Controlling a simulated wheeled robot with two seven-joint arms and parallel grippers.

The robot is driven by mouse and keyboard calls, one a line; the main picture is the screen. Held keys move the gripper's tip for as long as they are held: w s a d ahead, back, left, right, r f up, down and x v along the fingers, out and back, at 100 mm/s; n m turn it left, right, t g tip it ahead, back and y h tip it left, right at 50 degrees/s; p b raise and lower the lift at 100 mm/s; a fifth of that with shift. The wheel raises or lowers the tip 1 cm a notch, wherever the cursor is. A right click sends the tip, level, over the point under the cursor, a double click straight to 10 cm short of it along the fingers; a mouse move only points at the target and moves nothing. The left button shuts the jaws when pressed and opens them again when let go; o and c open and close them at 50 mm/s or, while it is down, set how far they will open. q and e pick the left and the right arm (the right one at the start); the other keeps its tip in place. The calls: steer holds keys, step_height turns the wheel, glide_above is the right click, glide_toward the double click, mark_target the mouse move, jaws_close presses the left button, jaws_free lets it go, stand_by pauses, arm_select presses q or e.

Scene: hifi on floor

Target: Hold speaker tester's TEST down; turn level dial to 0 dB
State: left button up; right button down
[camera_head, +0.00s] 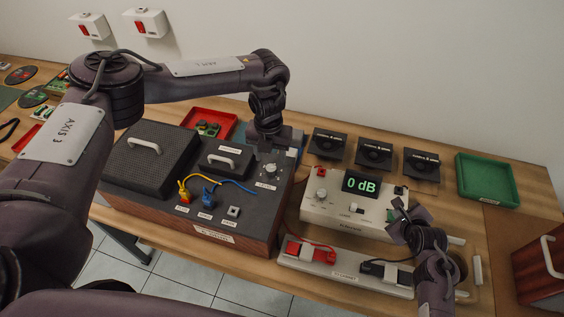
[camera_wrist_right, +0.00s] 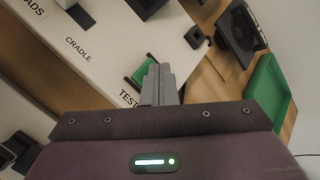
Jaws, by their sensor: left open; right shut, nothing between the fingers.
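The speaker tester (camera_head: 338,216) is a pale box with a lit display (camera_head: 361,185) reading "0 dB". In the right wrist view its green TEST button (camera_wrist_right: 141,72) shows beside the fingertips, partly covered. My right gripper (camera_wrist_right: 160,82) is shut and empty, with its tips at the button; I cannot tell how far the button is pressed.
Yellow and blue plugs (camera_head: 208,194) with leads stand on the unit. A pale strip (camera_head: 345,272) with red and black items lies in front of the tester. Several black speakers (camera_head: 374,154) and a green tray (camera_head: 487,179) are behind. A dark red box (camera_head: 540,275) stands right.

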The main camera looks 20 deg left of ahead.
mark_target(271, 168)
arm_select(q)
step_height(271, 168, up, 8)
steer(key=shift+f, duration=0.25)
stand_by(1.9)
arm_select(e)
steer(key=shift+r, duration=0.95)
steer(key=shift+r, duration=2.55)
